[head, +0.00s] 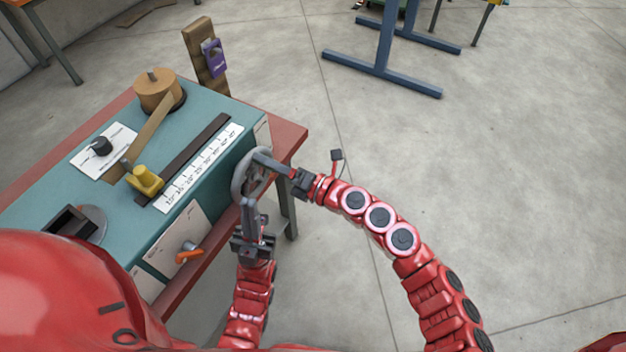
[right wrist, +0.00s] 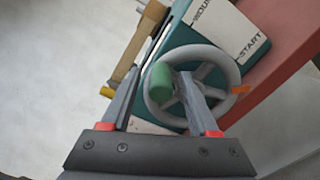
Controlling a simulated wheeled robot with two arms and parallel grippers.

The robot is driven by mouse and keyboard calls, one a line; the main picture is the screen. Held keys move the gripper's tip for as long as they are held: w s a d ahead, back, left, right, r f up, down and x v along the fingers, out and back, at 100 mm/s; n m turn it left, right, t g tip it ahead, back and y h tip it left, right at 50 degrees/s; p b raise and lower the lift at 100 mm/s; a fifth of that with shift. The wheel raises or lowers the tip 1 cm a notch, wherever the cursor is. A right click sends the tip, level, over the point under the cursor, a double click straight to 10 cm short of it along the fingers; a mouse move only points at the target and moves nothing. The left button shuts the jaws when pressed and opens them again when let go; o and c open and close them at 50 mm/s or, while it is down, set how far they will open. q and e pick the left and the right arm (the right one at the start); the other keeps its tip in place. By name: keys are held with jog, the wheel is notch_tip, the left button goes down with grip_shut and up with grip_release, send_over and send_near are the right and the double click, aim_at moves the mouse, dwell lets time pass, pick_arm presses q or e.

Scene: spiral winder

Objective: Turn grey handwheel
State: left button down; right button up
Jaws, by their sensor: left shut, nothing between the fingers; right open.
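The grey handwheel (head: 237,182) is on the right-hand end of the teal machine (head: 213,108), partly hidden by my grippers in the head view. In the right wrist view its spoked rim (right wrist: 235,76) faces me, with a green handle (right wrist: 159,86) on the left of the rim. My right gripper (head: 266,165) is at the wheel and open. In the wrist view its fingers are on either side of the green handle; I cannot tell whether they touch it. My left gripper (head: 248,205) is shut and empty, pointing up just below the wheel.
An orange lever (head: 188,252) sticks out from the machine's front. On top are a yellow part (head: 145,180), a scale strip (head: 198,168) and a wooden spool (head: 158,88). The red bench (head: 285,138) ends beside the wheel.

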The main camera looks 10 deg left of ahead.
jog(key=b+v, duration=0.3)
jog(key=v, duration=1.4)
